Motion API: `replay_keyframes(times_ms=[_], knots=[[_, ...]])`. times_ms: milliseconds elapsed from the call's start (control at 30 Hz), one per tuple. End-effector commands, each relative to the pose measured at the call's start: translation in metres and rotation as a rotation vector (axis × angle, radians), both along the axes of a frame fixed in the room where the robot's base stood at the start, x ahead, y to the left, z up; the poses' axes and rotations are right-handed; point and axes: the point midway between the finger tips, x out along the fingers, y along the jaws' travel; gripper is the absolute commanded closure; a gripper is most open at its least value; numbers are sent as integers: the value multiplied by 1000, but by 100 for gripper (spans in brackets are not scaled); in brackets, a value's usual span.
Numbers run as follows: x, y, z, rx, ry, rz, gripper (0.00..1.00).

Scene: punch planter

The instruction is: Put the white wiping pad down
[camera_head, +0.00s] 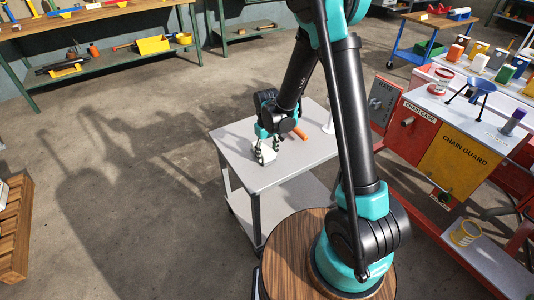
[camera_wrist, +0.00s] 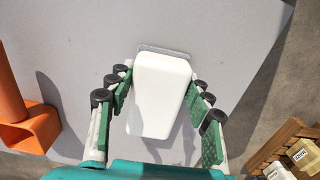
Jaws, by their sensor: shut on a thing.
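The white wiping pad (camera_wrist: 161,92) is a white block between the two green-padded fingers of my gripper (camera_wrist: 163,105) in the wrist view. My gripper is shut on it. In the head view the pad (camera_head: 264,154) shows small and white at my gripper (camera_head: 267,148), over the grey top of a cart (camera_head: 245,177). A thin pale edge shows at the pad's far end in the wrist view. I cannot tell whether the pad touches the cart top.
An orange object (camera_wrist: 22,125) stands on the cart top at the left of the wrist view; an orange piece (camera_head: 299,133) lies near my gripper in the head view. A wooden crate (camera_wrist: 290,142) is beyond the cart's edge. The cart top around the pad is mostly clear.

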Motion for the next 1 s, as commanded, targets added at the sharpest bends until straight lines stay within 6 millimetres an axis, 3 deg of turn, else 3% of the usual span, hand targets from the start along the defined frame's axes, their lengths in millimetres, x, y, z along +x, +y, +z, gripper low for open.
replay_keyframes(times_ms=[200, 233, 367, 767, 1000], knots=[[0, 0, -3, 0, 0, 0, 96], [0, 0, -3, 0, 0, 0, 47], [0, 0, -2, 0, 0, 0, 31], [0, 0, 1, 0, 0, 0, 29], [0, 0, 30, 0, 0, 0, 29]])
